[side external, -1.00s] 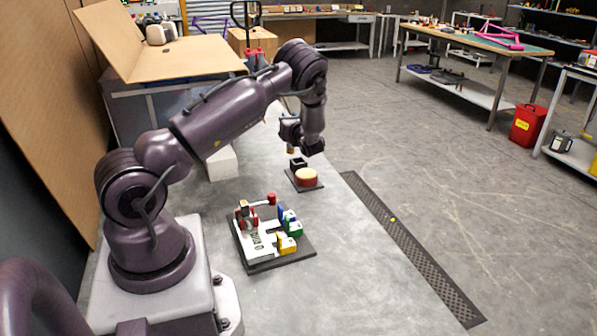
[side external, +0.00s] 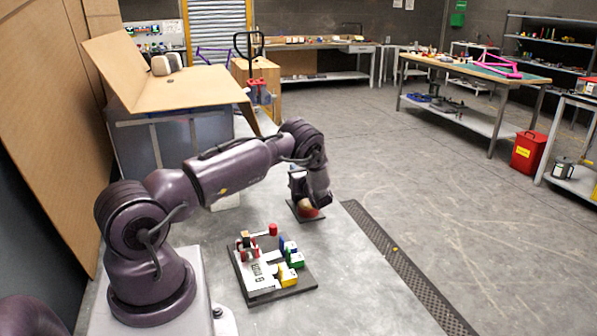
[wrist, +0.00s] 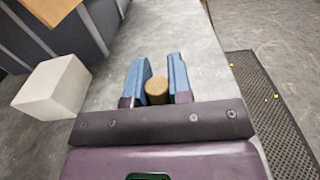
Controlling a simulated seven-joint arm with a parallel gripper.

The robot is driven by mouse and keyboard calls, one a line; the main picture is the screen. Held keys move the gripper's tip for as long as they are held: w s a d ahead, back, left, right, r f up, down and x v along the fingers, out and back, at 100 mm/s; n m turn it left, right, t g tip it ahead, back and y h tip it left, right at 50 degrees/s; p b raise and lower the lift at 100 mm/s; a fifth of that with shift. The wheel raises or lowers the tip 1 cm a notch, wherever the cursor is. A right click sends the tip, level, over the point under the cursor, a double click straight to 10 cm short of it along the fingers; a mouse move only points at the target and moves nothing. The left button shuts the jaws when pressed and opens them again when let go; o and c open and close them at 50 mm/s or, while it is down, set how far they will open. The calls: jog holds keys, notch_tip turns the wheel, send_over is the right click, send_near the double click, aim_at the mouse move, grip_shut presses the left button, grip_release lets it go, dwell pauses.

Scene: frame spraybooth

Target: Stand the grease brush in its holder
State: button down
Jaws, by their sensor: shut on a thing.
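My gripper (wrist: 157,85) has its two blue fingers closed around a round brown wooden end, which I take to be the grease brush (wrist: 157,92). It stands between the fingers, seen nearly end-on. The brush's lower part is hidden. In the side view my gripper and wrist are low over a small black base plate (side external: 292,208) with a red-sided tin (side external: 311,214) on it. The small black holder seen on this plate earlier is now hidden by my wrist. I cannot tell whether the brush is inside the holder.
A dark board (side external: 262,297) with red, blue, green and yellow blocks lies nearer on the grey bench. A white block (wrist: 52,88) stands left in the wrist view. A perforated floor strip (side external: 385,245) runs beyond the bench's right edge. The bench between board and plate is clear.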

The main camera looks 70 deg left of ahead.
jog(key=c, duration=1)
grip_release()
jog(key=shift+f, duration=0.15)
jog(key=shift+c, duration=0.2)
